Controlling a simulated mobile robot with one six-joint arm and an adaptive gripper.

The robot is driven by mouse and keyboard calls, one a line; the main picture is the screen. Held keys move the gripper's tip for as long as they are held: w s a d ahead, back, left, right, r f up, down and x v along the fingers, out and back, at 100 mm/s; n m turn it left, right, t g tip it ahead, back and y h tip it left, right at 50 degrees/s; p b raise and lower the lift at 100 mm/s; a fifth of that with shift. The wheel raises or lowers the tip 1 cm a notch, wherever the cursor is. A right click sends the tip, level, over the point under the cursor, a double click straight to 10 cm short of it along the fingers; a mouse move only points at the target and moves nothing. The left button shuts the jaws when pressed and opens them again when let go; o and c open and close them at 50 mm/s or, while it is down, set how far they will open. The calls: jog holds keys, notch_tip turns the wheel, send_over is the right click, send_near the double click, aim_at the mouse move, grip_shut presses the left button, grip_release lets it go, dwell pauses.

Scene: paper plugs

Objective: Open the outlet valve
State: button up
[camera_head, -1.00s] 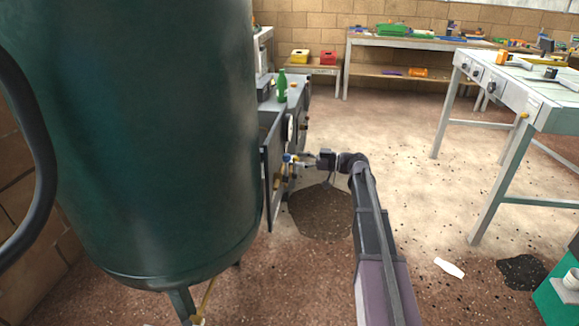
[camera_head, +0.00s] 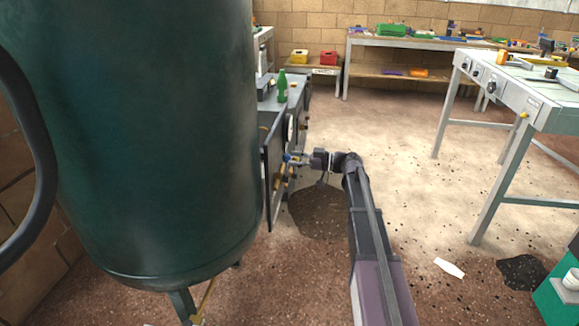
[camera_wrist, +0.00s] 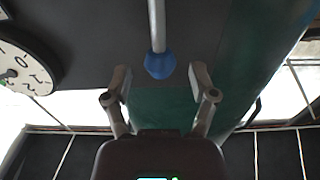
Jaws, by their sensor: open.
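The outlet valve shows in the wrist view as a blue rounded end (camera_wrist: 160,65) on a grey rod that comes down from the top. My gripper (camera_wrist: 160,84) is open, with one finger on each side of the blue end; no contact shows. In the head view the blue valve part (camera_head: 288,158) is small, on the side of the dark panel beside the green tank (camera_head: 150,130). My gripper (camera_head: 302,160) reaches it from the right there. Its fingers are too small to make out in that view.
A round dial gauge (camera_wrist: 22,68) is at the left of the wrist view. A green bottle (camera_head: 282,86) stands on the cabinet behind the panel. A workbench (camera_head: 520,90) is at right. A dark patch (camera_head: 320,212) lies on the floor, which is otherwise mostly open.

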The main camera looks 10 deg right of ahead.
jog(key=shift+x, duration=0.8)
jog(key=c, duration=0.8)
